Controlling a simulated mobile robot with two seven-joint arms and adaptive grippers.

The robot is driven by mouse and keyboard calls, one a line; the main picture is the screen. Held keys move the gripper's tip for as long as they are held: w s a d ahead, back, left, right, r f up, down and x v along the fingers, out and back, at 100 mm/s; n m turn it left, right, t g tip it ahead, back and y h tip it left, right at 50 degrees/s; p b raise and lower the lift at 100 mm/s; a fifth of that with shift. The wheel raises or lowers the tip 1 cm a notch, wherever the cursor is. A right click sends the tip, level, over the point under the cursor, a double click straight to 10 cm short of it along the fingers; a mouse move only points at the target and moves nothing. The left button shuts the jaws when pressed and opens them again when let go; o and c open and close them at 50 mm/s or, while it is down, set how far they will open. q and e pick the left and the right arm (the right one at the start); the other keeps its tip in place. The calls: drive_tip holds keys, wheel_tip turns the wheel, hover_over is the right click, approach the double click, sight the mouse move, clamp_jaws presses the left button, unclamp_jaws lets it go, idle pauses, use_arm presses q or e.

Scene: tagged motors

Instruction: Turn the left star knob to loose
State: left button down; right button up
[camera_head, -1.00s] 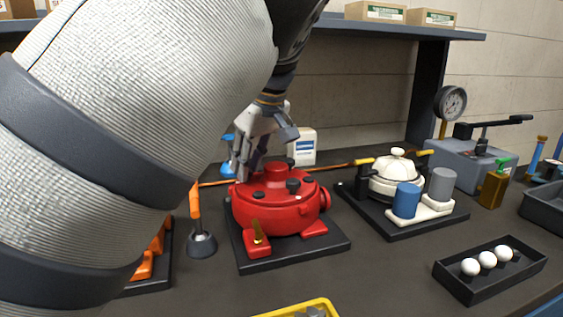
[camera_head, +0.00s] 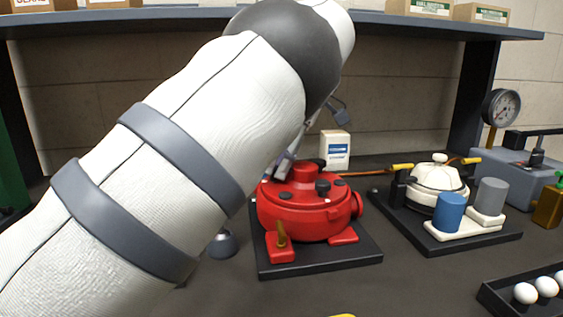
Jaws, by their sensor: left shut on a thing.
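The red motor housing (camera_head: 305,215) sits on a black base plate (camera_head: 330,262), with several dark knobs on its top, such as a tall one (camera_head: 322,187) and a low one (camera_head: 285,196). My left gripper (camera_head: 281,170) reaches down at the back left of the housing top. It is mostly hidden behind my left arm; only a grey finger part shows. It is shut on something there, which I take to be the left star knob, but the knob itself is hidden. My right gripper is not in view.
A white motor (camera_head: 436,178) with a blue cylinder (camera_head: 449,212) and a grey cylinder (camera_head: 491,195) stands to the right. A white box (camera_head: 335,150) is behind. A black tray (camera_head: 500,300) holds white balls.

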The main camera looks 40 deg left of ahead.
use_arm(q)
drive_tip(key=shift+w+f+n+g+h, duration=0.1)
drive_tip(key=shift+f+n+g+h, duration=0.3)
drive_tip(key=shift+n, duration=0.6)
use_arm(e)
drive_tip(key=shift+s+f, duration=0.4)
use_arm(q)
drive_tip(key=shift+r, duration=0.1)
drive_tip(key=c, duration=1.4)
unclamp_jaws()
drive_tip(key=shift+o, duration=0.2)
drive_tip(key=shift+r, duration=0.15)
